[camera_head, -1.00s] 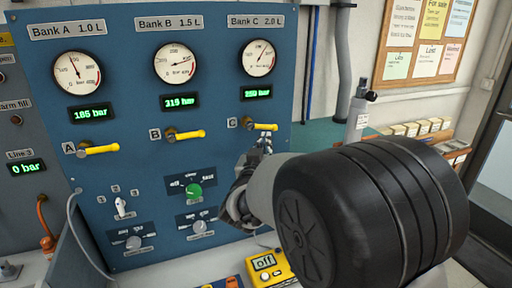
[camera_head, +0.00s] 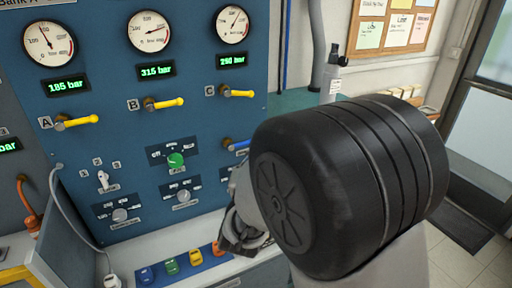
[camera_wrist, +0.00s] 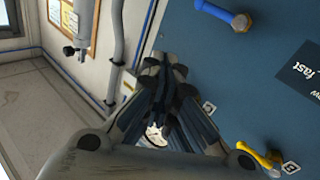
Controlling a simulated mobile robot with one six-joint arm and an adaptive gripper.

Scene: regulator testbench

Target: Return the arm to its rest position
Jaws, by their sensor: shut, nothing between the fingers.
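My arm reaches in from the lower right of the head view, and its big black joint covers the middle right. My gripper (camera_head: 238,240) is partly hidden behind the arm, low in front of the blue panel (camera_head: 205,115). In the wrist view the dark fingers of my gripper (camera_wrist: 165,65) come together with nothing between them. The panel fills the right side of that view, with a blue lever (camera_wrist: 225,16) at the top and a yellow lever (camera_wrist: 262,160) at the bottom right.
Yellow valve levers A (camera_head: 77,122), B (camera_head: 164,103) and C (camera_head: 237,93) stick out sideways from the panel. Below are a green knob (camera_head: 176,160) and a strip of coloured items (camera_head: 170,266) on the bench. Floor and a door (camera_head: 490,110) lie right.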

